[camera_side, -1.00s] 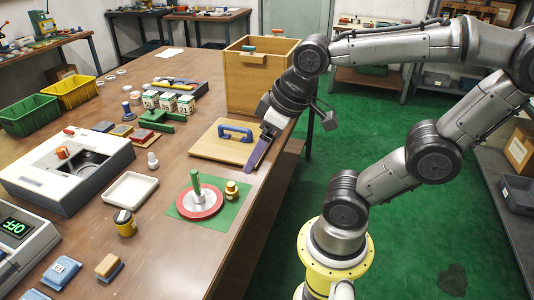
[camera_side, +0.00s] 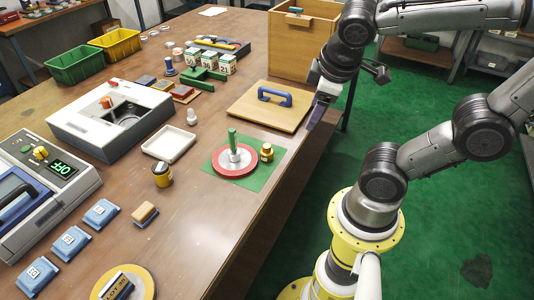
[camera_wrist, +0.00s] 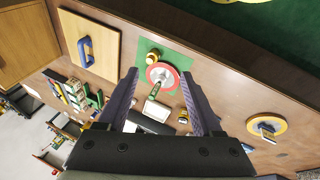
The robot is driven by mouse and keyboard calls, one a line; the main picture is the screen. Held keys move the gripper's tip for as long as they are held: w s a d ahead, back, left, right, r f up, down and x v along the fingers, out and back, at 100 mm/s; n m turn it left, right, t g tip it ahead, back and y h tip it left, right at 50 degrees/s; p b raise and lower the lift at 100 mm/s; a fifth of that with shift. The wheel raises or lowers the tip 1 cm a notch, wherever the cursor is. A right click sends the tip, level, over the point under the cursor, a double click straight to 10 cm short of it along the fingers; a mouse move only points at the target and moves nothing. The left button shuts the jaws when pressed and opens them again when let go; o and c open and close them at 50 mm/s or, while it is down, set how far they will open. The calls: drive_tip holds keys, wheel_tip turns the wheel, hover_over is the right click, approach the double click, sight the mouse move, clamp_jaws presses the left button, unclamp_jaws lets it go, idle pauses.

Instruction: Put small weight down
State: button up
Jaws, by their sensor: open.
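A small brass weight (camera_side: 267,152) stands upright on a green mat (camera_side: 262,180), right beside a red-rimmed disc (camera_side: 222,168). A green-handled peg (camera_side: 233,143) stands up from the disc's pale middle. In the wrist view the brass weight (camera_wrist: 152,57) lies just above the disc (camera_wrist: 172,83), on the green mat (camera_wrist: 182,58). My gripper (camera_side: 318,118) hangs near the table's right edge, by the wooden board, apart from the weight. In the wrist view its two purple fingers (camera_wrist: 159,74) are spread wide with nothing held between them.
A wooden board with a blue handle (camera_side: 273,96) and a wooden box (camera_side: 300,50) stand behind the mat. A white tray (camera_side: 168,143), a yellow-banded jar (camera_side: 162,175) and a white device (camera_side: 112,118) are to the left. Bare tabletop lies in front of the mat.

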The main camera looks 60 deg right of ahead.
sight(266, 149)
drive_tip(key=w+f+n+g+h, duration=0.1)
drive_tip(key=w+f+n+h, duration=0.8)
drive_tip(key=w+f+n, duration=0.4)
drive_tip(key=s+a+f+n+t+h, duration=0.1)
drive_tip(key=s+a+f+n+t, duration=0.1)
drive_tip(key=a+f+n, duration=0.3)
drive_tip(key=shift+n, duration=0.5)
drive_tip(key=x, duration=1.4)
drive_tip(key=shift+d, duration=0.25)
clamp_jaws()
